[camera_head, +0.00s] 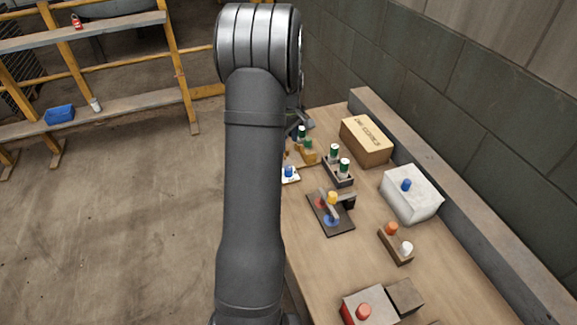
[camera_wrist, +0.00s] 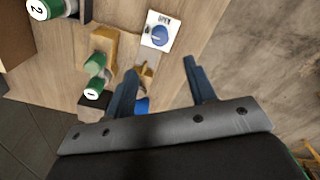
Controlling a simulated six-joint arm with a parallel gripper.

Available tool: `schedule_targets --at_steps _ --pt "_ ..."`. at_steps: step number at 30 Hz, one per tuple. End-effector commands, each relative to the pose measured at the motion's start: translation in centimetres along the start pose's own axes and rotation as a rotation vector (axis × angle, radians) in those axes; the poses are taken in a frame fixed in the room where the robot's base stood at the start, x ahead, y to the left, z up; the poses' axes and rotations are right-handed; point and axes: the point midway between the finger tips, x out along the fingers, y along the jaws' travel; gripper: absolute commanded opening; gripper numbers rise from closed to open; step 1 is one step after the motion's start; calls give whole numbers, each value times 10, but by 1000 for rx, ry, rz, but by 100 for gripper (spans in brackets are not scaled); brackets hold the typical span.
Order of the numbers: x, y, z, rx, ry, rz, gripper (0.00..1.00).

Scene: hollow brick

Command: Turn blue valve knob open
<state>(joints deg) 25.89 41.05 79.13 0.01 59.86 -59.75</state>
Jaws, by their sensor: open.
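The blue valve knob (camera_wrist: 161,36) sits on a white plate (camera_wrist: 150,22) with lettering that appears to read OPEN, near the table edge in the wrist view. In the head view the blue knob (camera_head: 289,171) shows just right of my arm, its plate partly hidden. My gripper (camera_wrist: 159,66) is open and empty, with the knob beyond its fingertips and apart from them. In the head view my arm hides most of the gripper.
A wooden holder (camera_wrist: 101,42) with green-and-white cylinders stands beside the plate. A cardboard box (camera_head: 366,140), a white block with a blue button (camera_head: 411,194) and a dark lever board (camera_head: 330,222) stand farther right.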

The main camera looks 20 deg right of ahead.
Motion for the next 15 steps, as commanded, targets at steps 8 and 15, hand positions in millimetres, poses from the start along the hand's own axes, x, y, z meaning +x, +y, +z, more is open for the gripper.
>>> schedule_targets --at_steps 8,15 --pt "63 -1 0 1 -2 -3 50" --pt "103 0 0 1 -1 -1 50"
